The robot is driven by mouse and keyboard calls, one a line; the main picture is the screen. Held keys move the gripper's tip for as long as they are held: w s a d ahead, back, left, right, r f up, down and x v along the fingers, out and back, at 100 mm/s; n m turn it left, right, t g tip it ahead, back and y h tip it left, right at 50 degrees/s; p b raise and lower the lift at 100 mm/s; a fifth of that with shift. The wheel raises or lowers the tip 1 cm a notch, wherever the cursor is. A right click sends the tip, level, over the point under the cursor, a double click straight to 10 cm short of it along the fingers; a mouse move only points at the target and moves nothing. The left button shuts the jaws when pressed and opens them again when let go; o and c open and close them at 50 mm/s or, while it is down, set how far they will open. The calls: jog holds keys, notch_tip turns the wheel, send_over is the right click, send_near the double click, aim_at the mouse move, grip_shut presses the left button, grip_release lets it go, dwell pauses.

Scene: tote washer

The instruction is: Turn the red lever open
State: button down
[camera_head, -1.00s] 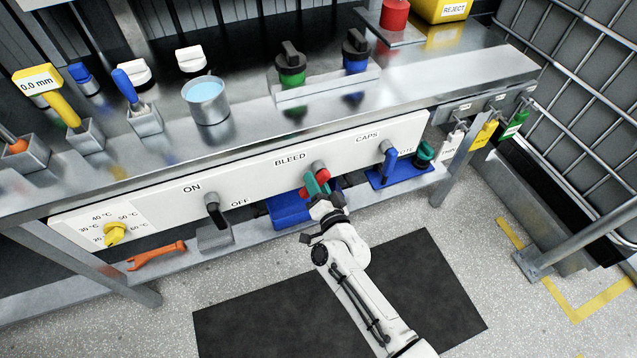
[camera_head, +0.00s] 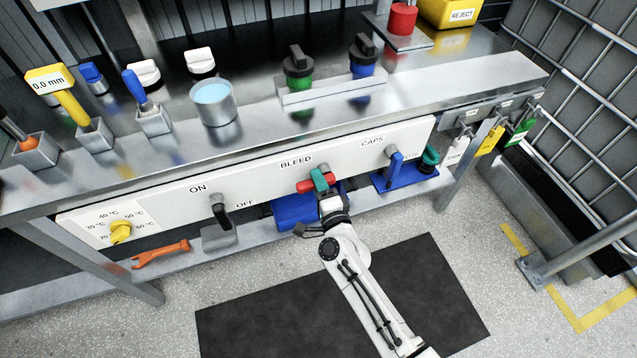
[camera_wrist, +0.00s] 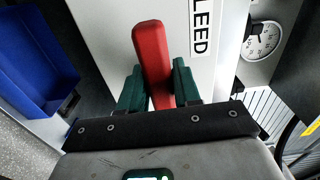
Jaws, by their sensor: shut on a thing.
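The red lever (camera_head: 304,185) sits on the white front panel under the word BLEED. In the head view it lies roughly level, crossing behind the teal fingers of my gripper (camera_head: 320,178). In the wrist view the lever (camera_wrist: 151,50) stands between the two teal fingers, and my gripper (camera_wrist: 158,88) is shut on it. The lever's pivot is hidden by the fingers.
A blue bin (camera_head: 294,210) is just below the lever. To the left is the black ON/OFF lever (camera_head: 221,212); to the right is a blue lever (camera_head: 395,168) under CAPS. The floor mat (camera_head: 240,325) is clear around my arm.

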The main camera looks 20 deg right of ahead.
dwell(0.6)
jog(key=c, duration=0.9)
grip_release()
jog(key=shift+s, duration=0.1)
jog(key=s+p, duration=0.1)
jog(key=s, duration=0.9)
jog(key=shift+s, duration=0.35)
